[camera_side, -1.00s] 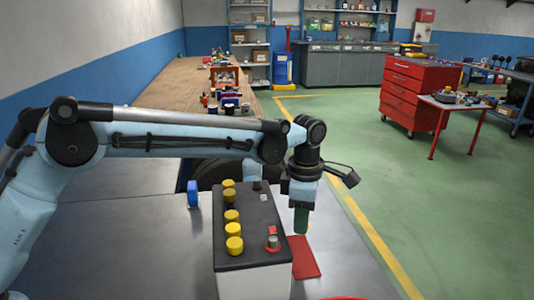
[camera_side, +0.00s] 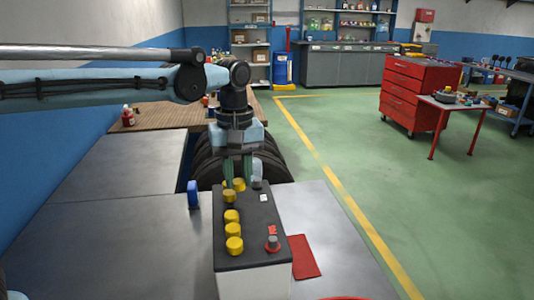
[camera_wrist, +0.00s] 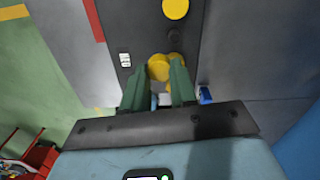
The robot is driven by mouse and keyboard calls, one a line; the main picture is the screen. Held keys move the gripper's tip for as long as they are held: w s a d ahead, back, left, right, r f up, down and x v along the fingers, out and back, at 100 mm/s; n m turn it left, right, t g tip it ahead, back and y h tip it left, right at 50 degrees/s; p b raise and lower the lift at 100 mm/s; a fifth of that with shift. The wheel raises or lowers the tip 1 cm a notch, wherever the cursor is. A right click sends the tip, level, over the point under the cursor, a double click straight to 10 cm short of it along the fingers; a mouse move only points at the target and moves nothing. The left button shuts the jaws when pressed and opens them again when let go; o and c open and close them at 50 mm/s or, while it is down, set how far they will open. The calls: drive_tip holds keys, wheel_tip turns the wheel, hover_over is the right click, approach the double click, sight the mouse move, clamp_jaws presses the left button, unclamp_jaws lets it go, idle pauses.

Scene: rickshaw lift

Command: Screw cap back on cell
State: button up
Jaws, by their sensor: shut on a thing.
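The battery (camera_side: 250,222) is a box with a dark top and a white side, standing on the metal bench. A row of yellow caps (camera_side: 232,216) runs along its left side. My gripper (camera_side: 236,185) is over the far end of the battery, pointing down. It is shut on a yellow cap (camera_wrist: 159,68) between its green fingers. I cannot tell how high the held cap is above the top.
A blue round object (camera_side: 193,194) stands left of the battery. A red mat (camera_side: 303,256) lies to its right. A dark tyre (camera_side: 268,165) is behind the battery. A terminal with a red base (camera_side: 272,244) rises at the near right corner.

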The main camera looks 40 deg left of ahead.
drive_tip(key=s+a+m, duration=0.7)
drive_tip(key=m, duration=0.2)
drive_tip(key=n, duration=1)
approach(230, 206)
drive_tip(key=shift+f, duration=2.15)
drive_tip(key=shift+f, duration=1.35)
idle(0.9)
drive_tip(key=o, duration=1.2)
drive_tip(key=shift+c, duration=0.2)
drive_tip(key=shift+r, duration=0.1)
